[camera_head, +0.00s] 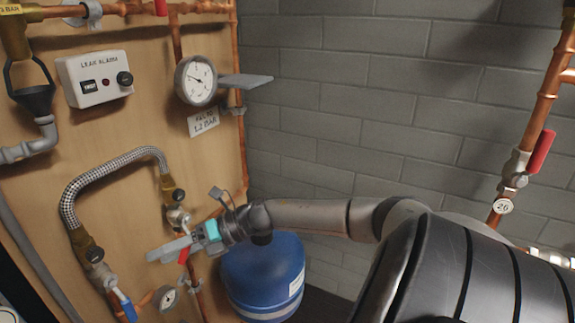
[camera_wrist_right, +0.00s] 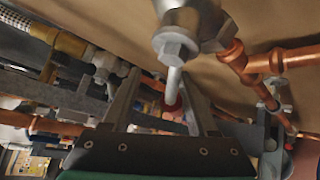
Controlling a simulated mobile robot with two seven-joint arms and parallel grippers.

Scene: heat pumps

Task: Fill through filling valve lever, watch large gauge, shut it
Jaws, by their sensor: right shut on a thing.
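The large gauge (camera_head: 196,80) is a round white dial on the wooden board, upper middle of the head view. Its needle seems to point left; the figures are too small to read. A card (camera_head: 203,121) below it appears to read "Fill to 1.2 bar". The red filling valve lever (camera_head: 183,256) sits under the braided hose's right end, partly hidden by my right gripper (camera_head: 170,251). That gripper is shut on the lever. In the right wrist view the lever's pale stem and red grip (camera_wrist_right: 172,106) lie between the fingers. My left gripper is not in view.
A braided hose (camera_head: 105,178) arches to a blue-handled valve (camera_head: 125,304). A blue tank (camera_head: 262,275) stands behind my right wrist. A leak alarm box (camera_head: 95,79) is at upper left; a red-levered valve (camera_head: 540,151) is far right.

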